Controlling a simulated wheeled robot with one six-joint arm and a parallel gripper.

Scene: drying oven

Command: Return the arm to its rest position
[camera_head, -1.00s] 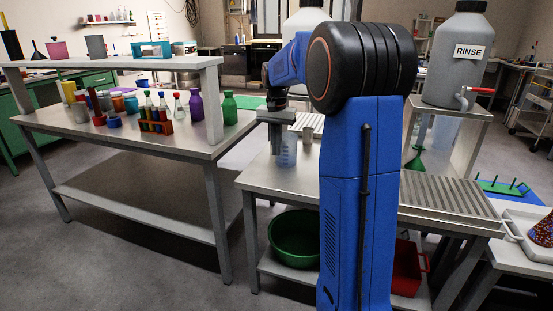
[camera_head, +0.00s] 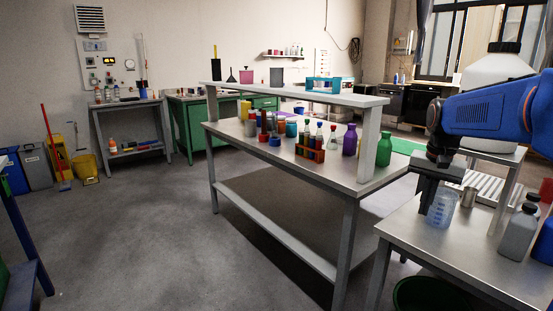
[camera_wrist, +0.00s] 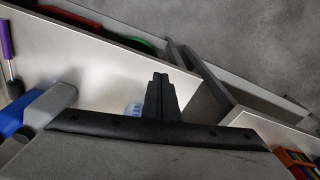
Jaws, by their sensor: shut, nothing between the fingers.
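My blue arm (camera_head: 490,110) reaches in from the right edge of the head view. My gripper (camera_head: 426,205) points down over the left part of a steel table (camera_head: 440,248). Its fingers are together and empty; they also show shut in the wrist view (camera_wrist: 162,88). Part of the beaker shows behind the fingers in the wrist view (camera_wrist: 132,109). Whether the fingers touch it I cannot tell.
Grey bottles (camera_head: 519,232) stand at the table's right. A bench (camera_head: 330,168) with bottles and a raised shelf (camera_head: 300,92) stands left. Open floor (camera_head: 150,235) lies further left.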

